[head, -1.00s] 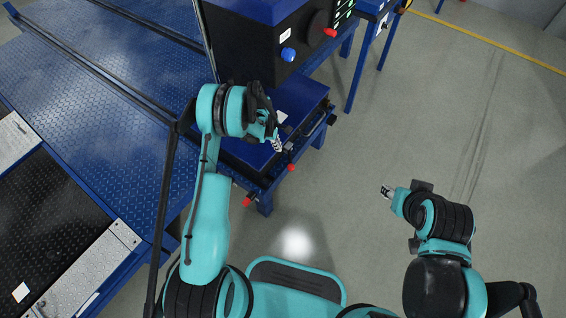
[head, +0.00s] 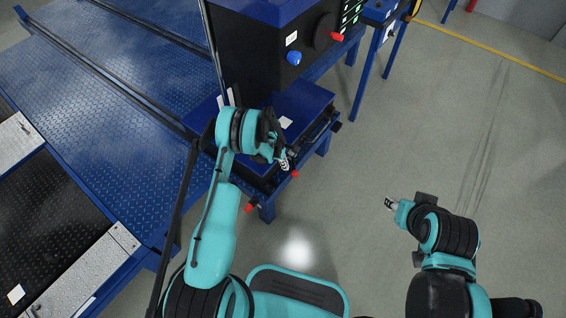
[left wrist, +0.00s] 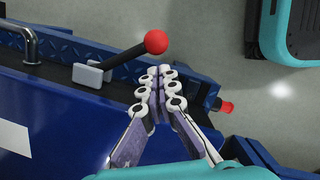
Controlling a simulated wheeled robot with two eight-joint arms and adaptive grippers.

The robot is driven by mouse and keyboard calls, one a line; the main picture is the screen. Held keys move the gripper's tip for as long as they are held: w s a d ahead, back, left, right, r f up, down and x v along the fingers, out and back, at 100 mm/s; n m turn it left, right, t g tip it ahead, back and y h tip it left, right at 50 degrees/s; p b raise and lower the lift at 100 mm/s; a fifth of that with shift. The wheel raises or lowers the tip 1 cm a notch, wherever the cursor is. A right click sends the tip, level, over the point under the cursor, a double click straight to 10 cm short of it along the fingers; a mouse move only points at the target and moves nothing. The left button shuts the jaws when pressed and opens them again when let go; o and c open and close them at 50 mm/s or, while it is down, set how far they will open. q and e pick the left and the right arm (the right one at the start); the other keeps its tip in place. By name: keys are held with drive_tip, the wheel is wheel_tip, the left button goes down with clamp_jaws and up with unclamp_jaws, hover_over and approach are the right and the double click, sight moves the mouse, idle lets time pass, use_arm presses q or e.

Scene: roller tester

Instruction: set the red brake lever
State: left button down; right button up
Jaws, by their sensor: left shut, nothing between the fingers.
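The red brake lever shows best in the left wrist view, as a metal rod with a red ball (left wrist: 156,41) on its end, rising at a slant from a grey block. In the head view its red ball (head: 295,174) is at the front edge of the blue machine. My left gripper (left wrist: 159,74) is shut and empty, its fingertips just below the ball in that view. In the head view the left gripper (head: 286,163) is right beside the ball; contact cannot be told. My right gripper (head: 389,203) is over the floor, far from the lever; its fingers are too small to judge.
A second red knob (head: 249,208) sits on the machine edge, left of the lever. A black cabinet (head: 265,50) with a blue knob (head: 294,58) and a red knob (head: 337,37) stands behind. Open grey floor (head: 400,130) lies to the right.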

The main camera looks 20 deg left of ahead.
sight(294, 172)
use_arm(q)
drive_tip(key=b+x, duration=0.1)
drive_tip(key=x, duration=0.2)
drive_tip(key=shift+f, duration=0.1)
use_arm(e)
drive_tip(key=shift+f, duration=0.65)
use_arm(q)
drive_tip(key=shift+d, duration=0.15)
drive_tip(key=shift+d+n, duration=0.2)
drive_tip(key=shift+n, duration=0.1)
drive_tip(key=shift+w+d+n+t, duration=0.2)
drive_tip(key=shift+d+n+t, duration=0.1)
drive_tip(key=shift+d+n, duration=0.9)
drive_tip(key=d+n, duration=0.1)
drive_tip(key=w+d+n, duration=0.1)
drive_tip(key=shift+n+t+y, duration=0.3)
drive_tip(key=shift+n, duration=0.1)
drive_tip(key=shift+w+d, duration=1.35)
drive_tip(key=shift+d, duration=0.2)
use_arm(e)
drive_tip(key=shift+w+d, duration=0.9)
drive_tip(key=shift+w, duration=0.05)
